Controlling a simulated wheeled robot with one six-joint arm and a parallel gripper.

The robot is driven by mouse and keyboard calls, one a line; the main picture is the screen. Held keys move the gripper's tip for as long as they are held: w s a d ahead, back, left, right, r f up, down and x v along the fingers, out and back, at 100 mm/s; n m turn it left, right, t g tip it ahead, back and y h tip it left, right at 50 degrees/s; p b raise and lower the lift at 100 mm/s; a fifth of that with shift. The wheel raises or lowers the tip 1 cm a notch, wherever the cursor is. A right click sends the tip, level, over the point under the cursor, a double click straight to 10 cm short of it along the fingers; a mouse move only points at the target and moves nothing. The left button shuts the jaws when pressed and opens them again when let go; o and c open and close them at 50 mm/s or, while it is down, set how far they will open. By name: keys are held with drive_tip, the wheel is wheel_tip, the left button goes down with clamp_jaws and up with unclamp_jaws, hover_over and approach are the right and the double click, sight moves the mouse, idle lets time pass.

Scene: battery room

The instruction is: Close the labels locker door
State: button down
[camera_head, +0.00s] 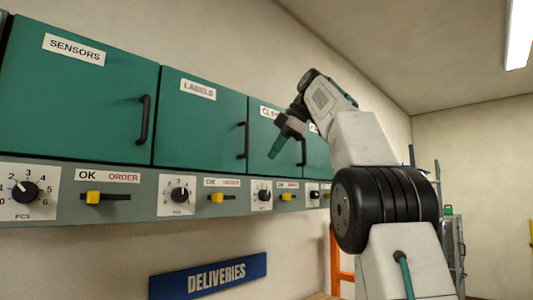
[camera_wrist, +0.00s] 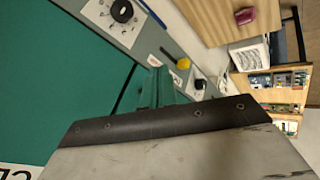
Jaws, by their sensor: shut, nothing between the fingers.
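The green labels locker door (camera_head: 203,120), with a white LABELS sign and a black handle (camera_head: 243,140) at its right edge, looks flush with its neighbours in the head view. I see no open gap around it. My gripper (camera_head: 274,153) is to the right of this door, in front of the locker marked CL, apart from the handle. In the wrist view the green fingers (camera_wrist: 158,88) are together and hold nothing. They point toward the control strip, and a green door face (camera_wrist: 50,90) fills the left.
The sensors locker (camera_head: 80,90) is on the left, shut. A grey strip with dials and yellow sliders (camera_head: 217,198) runs below the doors. A blue DELIVERIES sign (camera_head: 208,276) is lower. In the wrist view a wooden table (camera_wrist: 205,22) bears a dark red object (camera_wrist: 244,16).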

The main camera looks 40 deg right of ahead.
drive_tip(key=s+d, duration=0.4)
drive_tip(key=s, duration=0.4)
drive_tip(key=shift+s, duration=0.15)
drive_tip(key=shift+d, duration=0.1)
drive_tip(key=w+d+f+m+h, duration=0.1)
drive_tip(key=w+d+f+m, duration=0.15)
drive_tip(key=f+m, duration=0.5)
drive_tip(key=s+a+f+m+g, duration=0.1)
drive_tip(key=s+a+f+m, duration=0.15)
drive_tip(key=f, duration=0.45)
drive_tip(key=s+a+f+m+g, duration=0.1)
drive_tip(key=a+f+m+g, duration=0.1)
drive_tip(key=a+f+m, duration=0.3)
drive_tip(key=s+a+f+g+h, duration=0.1)
drive_tip(key=s+a+f, duration=0.8)
drive_tip(key=s+f, duration=0.2)
drive_tip(key=s+a+f+g+h, duration=0.1)
drive_tip(key=s+a+f, duration=0.9)
drive_tip(key=f, duration=0.6)
drive_tip(key=shift+s+a+n, duration=0.3)
drive_tip(key=shift+s, duration=0.2)
